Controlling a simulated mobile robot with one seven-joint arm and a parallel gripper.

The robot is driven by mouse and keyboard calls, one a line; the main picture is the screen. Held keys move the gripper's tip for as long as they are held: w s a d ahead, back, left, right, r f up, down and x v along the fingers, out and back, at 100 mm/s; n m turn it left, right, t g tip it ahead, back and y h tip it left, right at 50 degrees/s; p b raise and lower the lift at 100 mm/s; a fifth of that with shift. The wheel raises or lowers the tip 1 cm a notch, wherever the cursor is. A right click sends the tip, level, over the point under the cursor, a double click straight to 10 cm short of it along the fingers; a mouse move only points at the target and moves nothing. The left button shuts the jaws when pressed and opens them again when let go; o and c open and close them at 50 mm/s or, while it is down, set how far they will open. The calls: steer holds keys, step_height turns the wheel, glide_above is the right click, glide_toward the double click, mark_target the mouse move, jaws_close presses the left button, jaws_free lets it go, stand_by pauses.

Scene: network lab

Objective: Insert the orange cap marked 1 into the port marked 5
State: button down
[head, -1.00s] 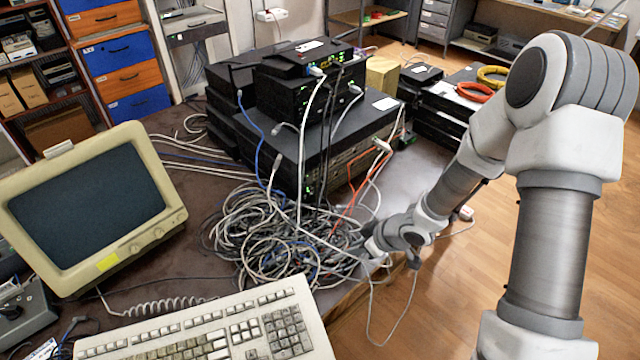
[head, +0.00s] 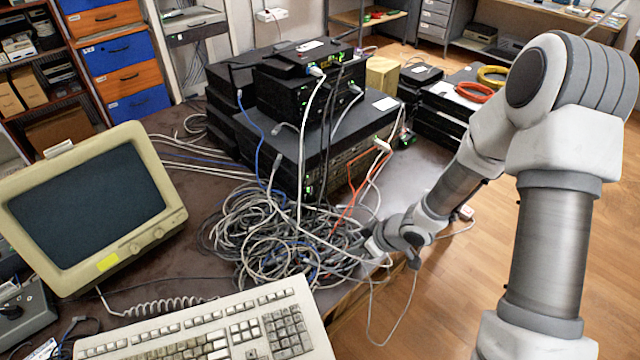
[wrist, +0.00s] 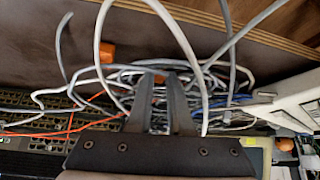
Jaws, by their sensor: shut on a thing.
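In the wrist view my gripper (wrist: 161,78) is shut on a small orange cap (wrist: 159,79), which shows between the fingertips. No mark on it can be read. A second orange block (wrist: 107,53) lies left of the fingers, apart from them, and another orange piece (wrist: 285,144) is at the lower right. In the head view my gripper (head: 372,247) is low at the right side of the cable heap, near the table edge, and the cap is hidden there. The rack device (head: 345,165) has rows of ports facing the cables. The port marked 5 cannot be made out.
A tangled cable heap (head: 285,235) lies in front of the rack device, close around my gripper. Loose cables cross the wrist view. A beige monitor (head: 95,210) and keyboard (head: 210,325) stand at the left and front. Bare tabletop (head: 425,165) shows right of the device.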

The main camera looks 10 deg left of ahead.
steer(key=shift+r, duration=0.15)
steer(key=shift+r+p, duration=2.4)
steer(key=shift+p, duration=0.35)
steer(key=c, duration=1.4)
jaws_free()
jaws_close()
